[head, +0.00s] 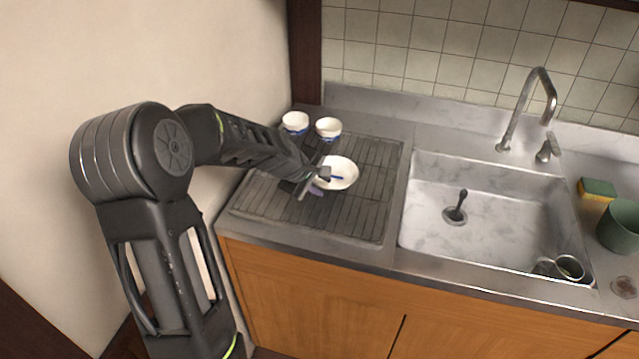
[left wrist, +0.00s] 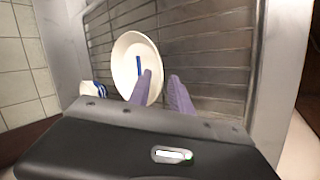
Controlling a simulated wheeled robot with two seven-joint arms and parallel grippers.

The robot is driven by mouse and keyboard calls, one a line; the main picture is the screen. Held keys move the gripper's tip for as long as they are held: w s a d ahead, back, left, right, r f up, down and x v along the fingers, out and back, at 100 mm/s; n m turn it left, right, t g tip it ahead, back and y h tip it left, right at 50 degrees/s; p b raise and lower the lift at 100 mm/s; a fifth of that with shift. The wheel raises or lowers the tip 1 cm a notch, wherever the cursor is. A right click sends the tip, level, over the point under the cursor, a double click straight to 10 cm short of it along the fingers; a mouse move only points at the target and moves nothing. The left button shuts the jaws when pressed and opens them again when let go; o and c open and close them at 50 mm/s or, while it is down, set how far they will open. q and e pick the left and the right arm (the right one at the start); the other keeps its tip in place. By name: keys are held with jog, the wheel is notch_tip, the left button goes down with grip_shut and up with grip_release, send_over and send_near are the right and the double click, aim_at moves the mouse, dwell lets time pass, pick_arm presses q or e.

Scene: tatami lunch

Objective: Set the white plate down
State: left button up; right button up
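The white plate (head: 345,167) with a blue mark is over the ribbed drainboard (head: 370,205), left of the sink. It also shows in the left wrist view (left wrist: 125,62). My left gripper (head: 319,186) is at the plate's near left edge. In the left wrist view its two purple fingers (left wrist: 160,77) stand apart, one over the plate's inside and one outside its rim. A gap shows between them, so it looks open. The plate's underside is hidden, so I cannot tell whether it touches the ribs. My right gripper is not in view.
Two white and blue cups (head: 295,122) (head: 328,128) stand behind the plate. The steel sink (head: 480,215) is to the right, with a cup (head: 569,267) in its near right corner. A sponge (head: 597,190) and a green bowl (head: 620,225) are beyond it. The drainboard's front right is clear.

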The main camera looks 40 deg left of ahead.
pick_arm(q)
jog(key=v, duration=1.2)
jog(key=shift+c, duration=0.4)
